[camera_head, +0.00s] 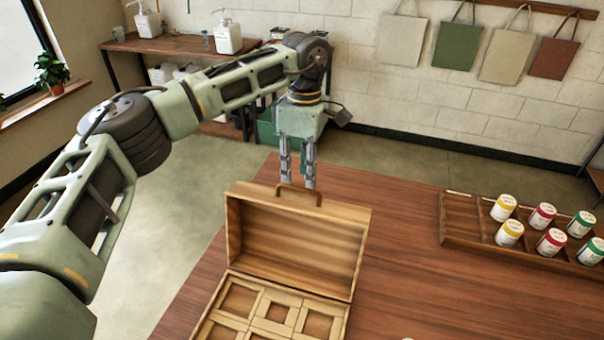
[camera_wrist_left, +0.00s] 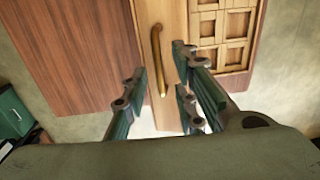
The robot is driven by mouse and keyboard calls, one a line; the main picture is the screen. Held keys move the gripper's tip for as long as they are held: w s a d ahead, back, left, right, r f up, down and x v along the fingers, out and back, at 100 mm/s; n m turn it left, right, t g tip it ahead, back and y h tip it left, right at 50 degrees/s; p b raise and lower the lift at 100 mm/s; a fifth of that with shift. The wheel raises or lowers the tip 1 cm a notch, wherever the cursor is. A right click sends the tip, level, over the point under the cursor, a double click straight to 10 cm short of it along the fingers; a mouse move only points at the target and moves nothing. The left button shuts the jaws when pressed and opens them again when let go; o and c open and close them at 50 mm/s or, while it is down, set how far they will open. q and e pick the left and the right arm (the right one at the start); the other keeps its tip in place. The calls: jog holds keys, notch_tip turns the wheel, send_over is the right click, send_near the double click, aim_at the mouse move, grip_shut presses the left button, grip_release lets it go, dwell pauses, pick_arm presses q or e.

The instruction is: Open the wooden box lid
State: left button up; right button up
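The wooden box (camera_head: 215,318) stands on the brown table, its compartmented inside showing. Its lid (camera_head: 300,247) is swung up and stands steeply on the far side of the box. A curved handle (camera_head: 298,192) sits at the lid's top edge; the wrist view shows the handle (camera_wrist_left: 158,55) too. My left gripper (camera_head: 297,180) points down at the handle, just beyond the lid's top edge. In the wrist view its fingers (camera_wrist_left: 163,66) are spread apart, with the handle showing between them; I cannot tell whether they touch it. My right gripper is not in view.
A wooden rack (camera_head: 465,232) with several coloured-lid jars stands at the table's right. The table (camera_head: 420,290) is clear between box and rack. Against the back wall, a side table (camera_head: 170,45) holds pump bottles. Bags (camera_head: 458,45) hang on the wall.

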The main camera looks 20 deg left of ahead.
pick_arm(q)
notch_tip(320, 180, down, 2)
jog(key=shift+f+p, duration=0.2)
jog(key=shift+p, duration=0.1)
jog(key=shift+f, duration=0.55)
jog(key=c, duration=0.6)
jog(key=shift+r, duration=0.1)
grip_shut()
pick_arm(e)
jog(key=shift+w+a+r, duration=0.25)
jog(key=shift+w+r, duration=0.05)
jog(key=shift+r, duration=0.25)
pick_arm(q)
jog(key=shift+w, duration=0.1)
